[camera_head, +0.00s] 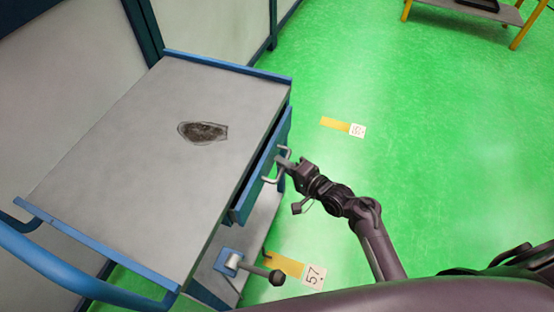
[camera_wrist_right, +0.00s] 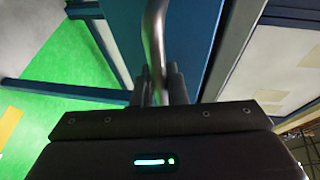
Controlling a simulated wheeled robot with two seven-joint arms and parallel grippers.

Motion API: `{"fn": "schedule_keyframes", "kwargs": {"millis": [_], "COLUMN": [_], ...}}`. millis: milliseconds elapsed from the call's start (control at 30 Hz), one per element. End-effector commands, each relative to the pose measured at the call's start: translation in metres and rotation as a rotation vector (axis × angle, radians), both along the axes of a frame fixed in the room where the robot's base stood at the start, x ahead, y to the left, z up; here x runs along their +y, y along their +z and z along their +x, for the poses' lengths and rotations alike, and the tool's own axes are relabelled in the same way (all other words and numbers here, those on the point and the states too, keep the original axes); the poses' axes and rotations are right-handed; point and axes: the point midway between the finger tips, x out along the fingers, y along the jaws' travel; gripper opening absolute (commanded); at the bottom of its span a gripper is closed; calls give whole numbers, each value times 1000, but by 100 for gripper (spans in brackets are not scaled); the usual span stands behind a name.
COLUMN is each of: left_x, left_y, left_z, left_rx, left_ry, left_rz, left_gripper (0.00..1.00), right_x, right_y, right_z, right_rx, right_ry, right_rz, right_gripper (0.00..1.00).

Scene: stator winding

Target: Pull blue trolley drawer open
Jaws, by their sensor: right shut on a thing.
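The blue trolley (camera_head: 120,150) stands at the left in the head view, with a grey top and blue edges. Its blue drawer (camera_head: 248,190) is partly open, with a dark gap behind its front panel. The drawer's metal handle (camera_head: 270,180) sticks out to the right. My right gripper (camera_head: 283,165) is at the handle, shut on it. In the right wrist view the two fingers (camera_wrist_right: 160,88) close around the handle bar (camera_wrist_right: 153,35), in front of the blue drawer front (camera_wrist_right: 193,35). My left gripper is not in view.
A dark worn patch (camera_head: 203,132) marks the trolley top. A lever-like part with a dark knob (camera_head: 277,277) juts out low on the trolley. Yellow floor markers (camera_head: 334,124) lie on the green floor.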

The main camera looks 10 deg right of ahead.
Motion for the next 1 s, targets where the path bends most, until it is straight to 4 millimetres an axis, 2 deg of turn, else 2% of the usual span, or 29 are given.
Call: {"fn": "schedule_keyframes", "kwargs": {"millis": [33,200,500,800,1000], "left_x": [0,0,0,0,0], "left_y": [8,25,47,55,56], "left_z": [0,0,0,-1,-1], "left_rx": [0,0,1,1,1], "left_ry": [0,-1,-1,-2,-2], "left_rz": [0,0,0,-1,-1], "left_gripper": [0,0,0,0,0], "right_x": [-9,-43,-113,-176,-205], "right_y": [2,3,2,0,0], "right_z": [-6,-29,-76,-118,-138], "right_rx": [6,8,7,4,3], "right_ry": [0,-1,0,0,0], "right_rz": [-5,-6,-6,-4,-4], "right_gripper": [0,0,0,0,0]}}
